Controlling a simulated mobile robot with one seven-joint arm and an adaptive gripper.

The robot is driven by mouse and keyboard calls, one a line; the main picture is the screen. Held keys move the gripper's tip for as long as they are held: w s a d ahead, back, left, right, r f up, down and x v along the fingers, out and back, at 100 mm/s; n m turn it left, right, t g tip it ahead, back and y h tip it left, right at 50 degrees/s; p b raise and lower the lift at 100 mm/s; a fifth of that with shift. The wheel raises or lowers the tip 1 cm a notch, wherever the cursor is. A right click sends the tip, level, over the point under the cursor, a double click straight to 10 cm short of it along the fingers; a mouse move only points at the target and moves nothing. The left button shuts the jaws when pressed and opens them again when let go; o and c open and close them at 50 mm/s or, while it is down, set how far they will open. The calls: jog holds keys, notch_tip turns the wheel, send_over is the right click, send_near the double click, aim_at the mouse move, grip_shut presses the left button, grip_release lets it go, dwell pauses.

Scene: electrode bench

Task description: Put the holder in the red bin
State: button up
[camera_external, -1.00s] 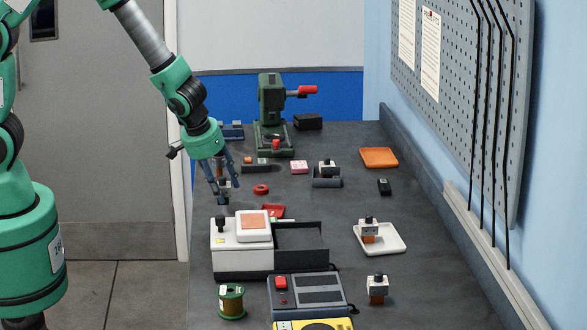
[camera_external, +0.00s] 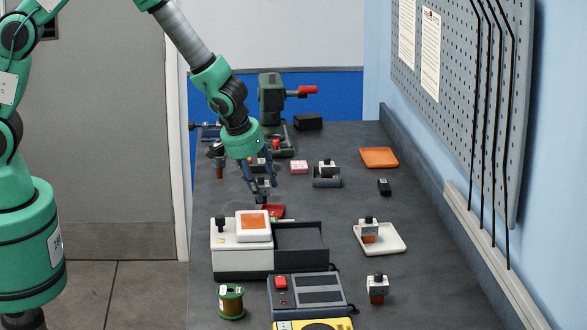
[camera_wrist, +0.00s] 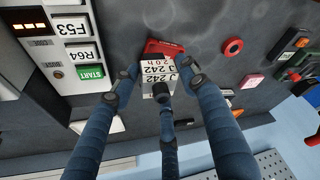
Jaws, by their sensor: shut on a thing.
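My gripper (camera_external: 262,192) is shut on a holder, a small block with a white "J 242" label and a dark knob, which shows between the fingers in the wrist view (camera_wrist: 156,69). The red bin (camera_external: 273,210) is a small shallow tray on the bench, behind the white machine. In the external view, the holder hangs just above and beyond the bin. In the wrist view, the red bin (camera_wrist: 163,46) shows right beside the holder, which covers part of it. I cannot tell the exact height of the gap between them.
The white machine (camera_external: 232,259) stands just in front of the bin. A red ring (camera_wrist: 233,47) lies nearby. Other holders stand on a white tray (camera_external: 399,245), in a grey tray (camera_external: 324,182) and on the bench (camera_external: 377,289). An orange tray (camera_external: 379,157) lies at the back right.

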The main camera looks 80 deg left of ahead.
dwell(0.3)
jog(key=shift+f+b, duration=0.3)
jog(key=shift+f, duration=1.45)
jog(key=shift+f, duration=0.15)
jog(key=o, duration=1.5)
jog(key=shift+c, duration=0.2)
jog(key=shift+v, duration=0.75)
jog(key=p+v, duration=0.1)
jog(key=v, duration=0.9)
jog(key=shift+r, duration=0.4)
jog(key=shift+d, duration=0.1)
